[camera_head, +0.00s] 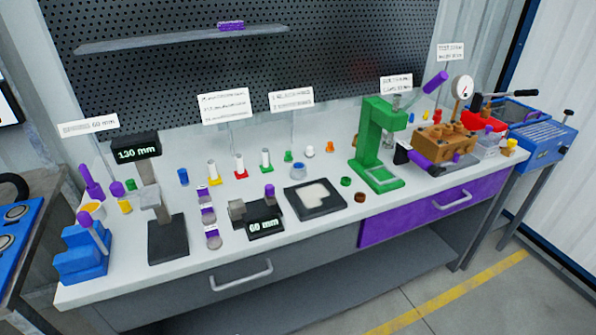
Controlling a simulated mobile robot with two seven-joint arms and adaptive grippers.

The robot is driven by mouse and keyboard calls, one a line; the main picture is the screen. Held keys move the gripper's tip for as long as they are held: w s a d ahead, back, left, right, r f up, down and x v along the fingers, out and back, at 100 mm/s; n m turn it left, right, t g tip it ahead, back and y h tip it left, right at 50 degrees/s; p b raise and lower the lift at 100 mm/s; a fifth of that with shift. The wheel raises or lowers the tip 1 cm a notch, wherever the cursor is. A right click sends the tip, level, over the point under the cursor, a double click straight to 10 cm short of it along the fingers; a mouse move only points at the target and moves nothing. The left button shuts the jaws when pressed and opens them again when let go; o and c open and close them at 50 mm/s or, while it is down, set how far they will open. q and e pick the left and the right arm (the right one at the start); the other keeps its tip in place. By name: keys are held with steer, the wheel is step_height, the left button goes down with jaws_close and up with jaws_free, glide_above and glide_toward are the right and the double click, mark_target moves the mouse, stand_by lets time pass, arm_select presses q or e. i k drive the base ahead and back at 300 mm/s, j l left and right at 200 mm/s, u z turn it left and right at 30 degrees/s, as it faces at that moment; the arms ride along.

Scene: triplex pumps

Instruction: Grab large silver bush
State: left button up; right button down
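Neither of my grippers is in view. Several small pale, silver-looking cylinders stand in a row at the middle back of the bench. One is on a yellow base (213,169), one on a red base (240,162), and one on a green base (265,157). I cannot tell which of these, if any, is the large silver bush.
Sign cards stand at the back. Floor shows at lower right.

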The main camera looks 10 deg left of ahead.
mark_target(296, 174)
steer(key=i+l+u, duration=0.2)
steer(key=l, duration=0.3)
steer(key=l+u, duration=0.2)
steer(key=l, duration=0.25)
steer(key=i+l+u, duration=0.2)
steer(key=l, duration=0.35)
steer(key=k+j, duration=0.05)
steer(key=k, duration=0.05)
